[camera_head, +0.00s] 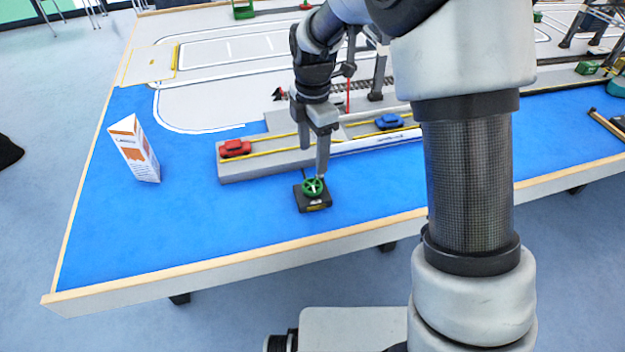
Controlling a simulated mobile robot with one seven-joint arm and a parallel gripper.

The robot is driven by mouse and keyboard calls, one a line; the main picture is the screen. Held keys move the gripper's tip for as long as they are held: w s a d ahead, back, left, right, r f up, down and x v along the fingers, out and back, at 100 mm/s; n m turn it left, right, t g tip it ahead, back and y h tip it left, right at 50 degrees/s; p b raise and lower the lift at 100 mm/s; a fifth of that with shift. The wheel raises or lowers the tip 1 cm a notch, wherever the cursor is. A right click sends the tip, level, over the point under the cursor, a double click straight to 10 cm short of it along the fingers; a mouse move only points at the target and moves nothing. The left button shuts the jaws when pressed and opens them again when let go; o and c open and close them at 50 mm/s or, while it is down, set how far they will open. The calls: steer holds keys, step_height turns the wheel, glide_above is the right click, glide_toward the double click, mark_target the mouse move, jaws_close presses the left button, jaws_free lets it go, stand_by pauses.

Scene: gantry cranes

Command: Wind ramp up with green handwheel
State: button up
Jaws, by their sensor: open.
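The green handwheel (312,187) sits on top of a small black box (314,203) on the blue table area, near the table's front edge. My gripper (322,172) points down at the handwheel, with its fingertips at or just above the wheel's rear right rim. The gripper is open; whether a finger touches the wheel I cannot tell. A grey ramp or roadway (262,163) with yellow edge lines lies just behind the wheel. A red car (235,148) stands on its left part and a blue car (389,121) farther right. My arm hides part of the roadway.
A white and orange carton (134,148) stands upright on the left of the table. The blue surface left and in front of the box is clear.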

mark_target(313, 184)
step_height(313, 184, down, 10)
steer(key=shift+f+b, duration=0.1)
steer(key=shift+b, duration=0.55)
steer(key=c, duration=1.1)
